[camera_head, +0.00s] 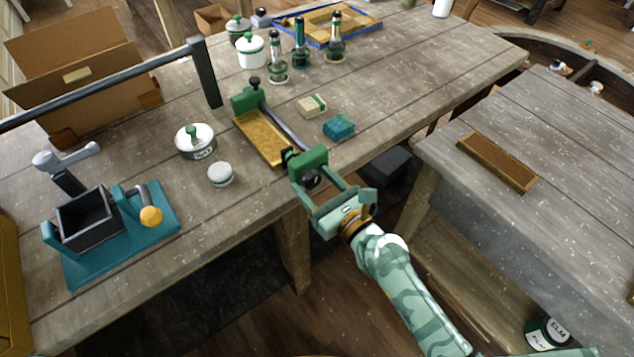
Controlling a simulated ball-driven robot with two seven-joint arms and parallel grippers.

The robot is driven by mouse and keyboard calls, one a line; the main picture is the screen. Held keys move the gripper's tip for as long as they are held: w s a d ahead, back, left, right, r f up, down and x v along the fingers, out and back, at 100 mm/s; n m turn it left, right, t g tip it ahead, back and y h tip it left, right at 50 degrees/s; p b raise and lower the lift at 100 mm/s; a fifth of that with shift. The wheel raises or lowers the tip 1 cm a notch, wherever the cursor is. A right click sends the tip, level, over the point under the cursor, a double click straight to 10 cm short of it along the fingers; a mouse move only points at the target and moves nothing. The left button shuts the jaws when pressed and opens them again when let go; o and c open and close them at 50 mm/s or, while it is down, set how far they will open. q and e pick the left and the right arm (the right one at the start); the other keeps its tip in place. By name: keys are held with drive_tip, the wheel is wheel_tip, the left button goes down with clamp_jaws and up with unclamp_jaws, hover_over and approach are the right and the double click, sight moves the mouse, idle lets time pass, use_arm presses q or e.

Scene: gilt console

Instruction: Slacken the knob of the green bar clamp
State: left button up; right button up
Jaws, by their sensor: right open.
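The green bar clamp (309,161) lies on the wooden table, with one green jaw at the table's front edge and the other farther back. Its dark bar (283,128) runs between the jaws beside a golden-brown board (262,137). A dark round knob (312,179) shows at the near jaw. My right gripper (316,184) is open at this near end, its fingers on either side of the knob. I cannot tell whether they touch it. My left gripper is not in view.
A teal block (339,127) and a pale block (312,105) lie right of the clamp. A lidded pot (196,141) and small round tin (220,174) stand left. A teal-based fixture (120,232) is at front left. A second table (560,150) stands right, across a gap.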

drive_tip(key=c, duration=1)
